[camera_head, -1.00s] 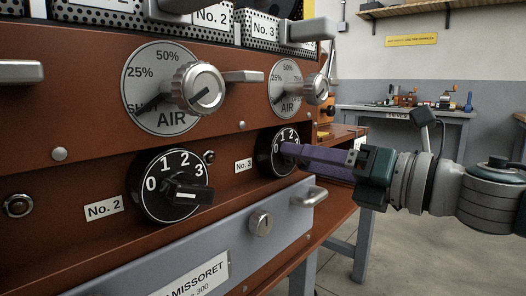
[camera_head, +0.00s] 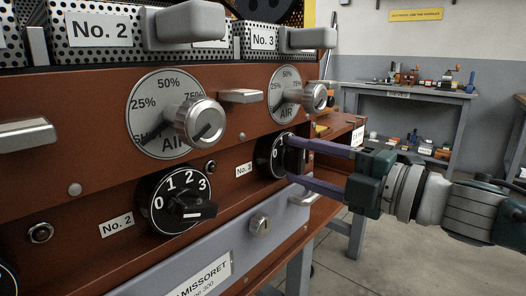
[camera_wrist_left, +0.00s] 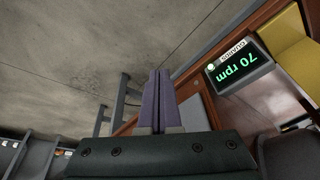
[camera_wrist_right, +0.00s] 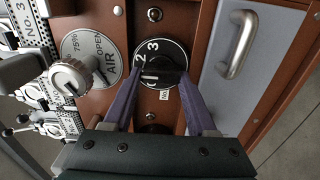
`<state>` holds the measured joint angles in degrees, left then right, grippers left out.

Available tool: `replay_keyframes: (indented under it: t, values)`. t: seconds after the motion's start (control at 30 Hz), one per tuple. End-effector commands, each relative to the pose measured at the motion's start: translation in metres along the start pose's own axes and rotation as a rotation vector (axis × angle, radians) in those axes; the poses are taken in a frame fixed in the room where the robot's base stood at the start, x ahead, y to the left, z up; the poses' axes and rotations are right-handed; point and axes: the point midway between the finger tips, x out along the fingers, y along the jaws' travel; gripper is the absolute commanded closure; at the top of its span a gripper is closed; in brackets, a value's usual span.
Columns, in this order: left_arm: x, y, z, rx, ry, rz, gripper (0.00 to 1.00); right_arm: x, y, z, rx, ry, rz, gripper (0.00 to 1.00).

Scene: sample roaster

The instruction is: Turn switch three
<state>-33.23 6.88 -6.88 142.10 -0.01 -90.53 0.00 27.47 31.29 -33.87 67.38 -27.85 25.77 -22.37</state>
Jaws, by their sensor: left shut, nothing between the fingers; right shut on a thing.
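Switch three is a round black dial (camera_head: 267,156) with white numbers beside a small "No. 3" label on the brown panel. It also shows in the right wrist view (camera_wrist_right: 168,54), with the 2 and 3 readable. My right gripper (camera_head: 291,159) reaches in from the right, its purple fingers one above the other at the dial. In the right wrist view the fingers (camera_wrist_right: 160,82) stand either side of the dark knob, shut on it. The knob's exact pointing is hidden. My left gripper (camera_wrist_left: 158,78) is shut and empty, over the floor near the machine's edge.
The No. 2 switch (camera_head: 175,201) is left of switch three. Silver AIR knobs (camera_head: 314,97) stick out above. In the left wrist view a "70 rpm" display (camera_wrist_left: 239,69) is at the right.

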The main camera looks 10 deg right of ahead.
Motion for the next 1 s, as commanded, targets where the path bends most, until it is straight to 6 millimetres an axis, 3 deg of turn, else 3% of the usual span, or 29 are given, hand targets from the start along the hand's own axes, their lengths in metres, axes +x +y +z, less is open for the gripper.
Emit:
replay_keyframes:
  t: [0.5,1.0]
  values:
    - [-0.016,0.001,-0.005,-0.005,0.001,0.004,1.00,0.000,0.003,0.000,0.319,0.001,0.000,0.98]
    - [-0.017,-0.002,-0.005,0.004,-0.001,-0.003,1.00,0.000,0.002,0.000,0.370,0.001,0.000,0.98]
